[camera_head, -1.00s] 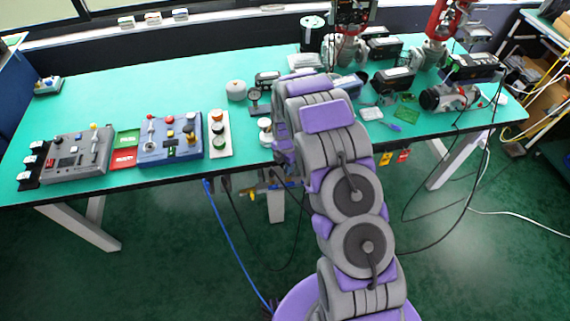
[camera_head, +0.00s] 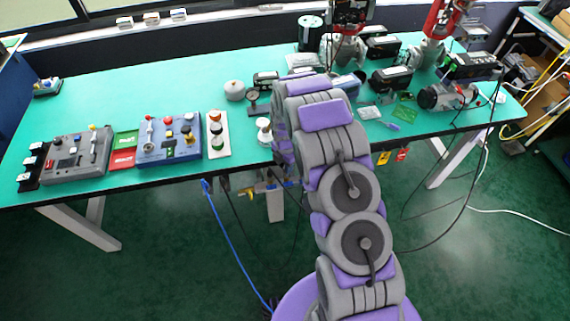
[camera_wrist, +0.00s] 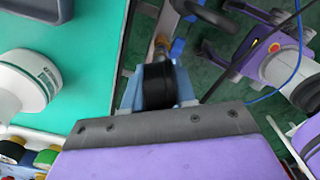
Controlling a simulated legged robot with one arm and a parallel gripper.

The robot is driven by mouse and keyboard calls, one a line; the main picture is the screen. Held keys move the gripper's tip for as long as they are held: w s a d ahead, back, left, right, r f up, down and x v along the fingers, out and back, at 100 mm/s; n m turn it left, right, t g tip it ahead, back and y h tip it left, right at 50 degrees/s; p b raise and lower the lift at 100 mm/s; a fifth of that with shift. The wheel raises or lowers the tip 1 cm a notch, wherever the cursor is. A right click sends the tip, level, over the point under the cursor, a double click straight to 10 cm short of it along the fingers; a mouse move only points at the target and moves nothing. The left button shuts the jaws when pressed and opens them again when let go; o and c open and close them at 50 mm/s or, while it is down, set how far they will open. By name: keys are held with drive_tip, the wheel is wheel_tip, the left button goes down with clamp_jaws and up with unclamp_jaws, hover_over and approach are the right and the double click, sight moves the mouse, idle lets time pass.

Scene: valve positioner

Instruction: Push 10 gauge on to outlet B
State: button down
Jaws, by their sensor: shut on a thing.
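In the wrist view, my gripper (camera_wrist: 157,92) is shut on a round black body (camera_wrist: 158,78), which looks like the gauge seen from its side or back. Its dial face and any number on it do not show. A brass fitting (camera_wrist: 160,45) lies just beyond it, by the table edge; I cannot tell whether it belongs to the gauge or the outlet, or whether they touch. In the head view, brass and yellow valve fittings (camera_head: 262,189) sit under the table's front edge; outlet letters cannot be read. My arm hides my gripper there.
The teal table (camera_head: 90,100) carries control boxes (camera_head: 170,138) at left. Another small gauge (camera_head: 253,97) stands near the middle. A white jar (camera_wrist: 28,80) is close to my gripper at left in the wrist view. A blue hose (camera_head: 230,240) hangs to the floor.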

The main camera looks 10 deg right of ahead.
drive_tip(key=shift+a+f, duration=0.1)
drive_tip(key=shift+f, duration=0.3)
drive_tip(key=shift+s+f, duration=0.35)
drive_tip(key=shift+f, duration=0.4)
idle(0.5)
drive_tip(key=shift+r, duration=0.1)
drive_tip(key=shift+w+r+p, duration=0.2)
drive_tip(key=shift+r+p, duration=0.15)
drive_tip(key=shift+r, duration=0.45)
drive_tip(key=shift+w+r+p, duration=0.15)
drive_tip(key=shift+r+p, duration=0.2)
drive_tip(key=shift+r, duration=0.45)
drive_tip(key=shift+r, duration=0.1)
drive_tip(key=shift+r+m, duration=0.25)
drive_tip(key=shift+m, duration=0.05)
drive_tip(key=s+r+m, duration=0.2)
drive_tip(key=r+m, duration=0.9)
drive_tip(key=s+r+m, duration=0.3)
drive_tip(key=r+m, duration=0.8)
drive_tip(key=m, duration=0.1)
drive_tip(key=shift+s+d, duration=0.3)
drive_tip(key=shift+s, duration=0.05)
